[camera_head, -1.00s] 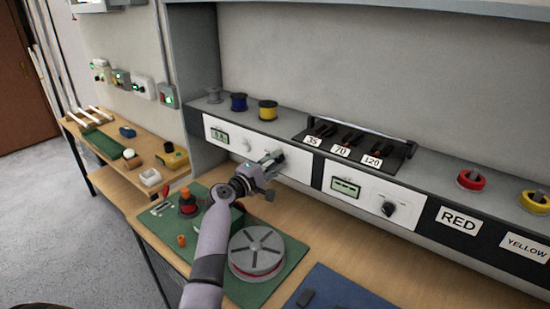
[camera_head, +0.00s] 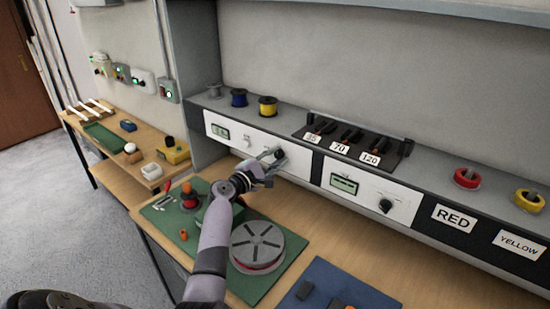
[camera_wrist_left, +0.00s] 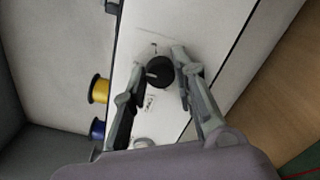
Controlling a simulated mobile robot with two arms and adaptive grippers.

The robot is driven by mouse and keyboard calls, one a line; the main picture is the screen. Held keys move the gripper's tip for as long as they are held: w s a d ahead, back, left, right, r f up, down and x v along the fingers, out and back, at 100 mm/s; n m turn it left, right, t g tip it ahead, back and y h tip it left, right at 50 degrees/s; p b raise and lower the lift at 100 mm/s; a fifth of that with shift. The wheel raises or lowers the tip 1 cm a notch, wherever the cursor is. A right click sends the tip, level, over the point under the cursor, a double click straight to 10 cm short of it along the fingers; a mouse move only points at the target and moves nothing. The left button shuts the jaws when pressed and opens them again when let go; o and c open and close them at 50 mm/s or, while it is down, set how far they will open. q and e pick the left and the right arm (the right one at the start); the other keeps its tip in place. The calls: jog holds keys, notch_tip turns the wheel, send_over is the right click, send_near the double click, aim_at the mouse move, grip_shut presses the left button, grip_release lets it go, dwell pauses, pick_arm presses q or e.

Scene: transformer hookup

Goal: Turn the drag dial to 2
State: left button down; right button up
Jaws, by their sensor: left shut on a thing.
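A black round dial (camera_wrist_left: 160,72) sits on a white panel (camera_wrist_left: 150,35) in the left wrist view, between the two fingers of my left gripper (camera_wrist_left: 173,75). A light pointer mark shows on the dial, but its number cannot be read. In the head view my left gripper (camera_head: 273,158) is at the right part of the left white panel (camera_head: 233,133), shut on the dial and partly hiding it. A small display (camera_head: 219,131) on that panel is too blurred to read. My right gripper is not in view.
Another white panel to the right has a display (camera_head: 344,184) and a black dial (camera_head: 385,205). Spools (camera_head: 268,107) and the slots labelled 70 and 120 (camera_head: 355,144) are on the shelf above. A large grey reel (camera_head: 257,246) lies on the green mat (camera_head: 160,222) below my arm.

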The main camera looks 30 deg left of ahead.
pick_arm(q)
jog(key=c, duration=1.3)
grip_release()
jog(key=shift+s, duration=0.1)
jog(key=s+a, duration=0.1)
jog(key=s, duration=1)
jog(key=shift+s, duration=0.4)
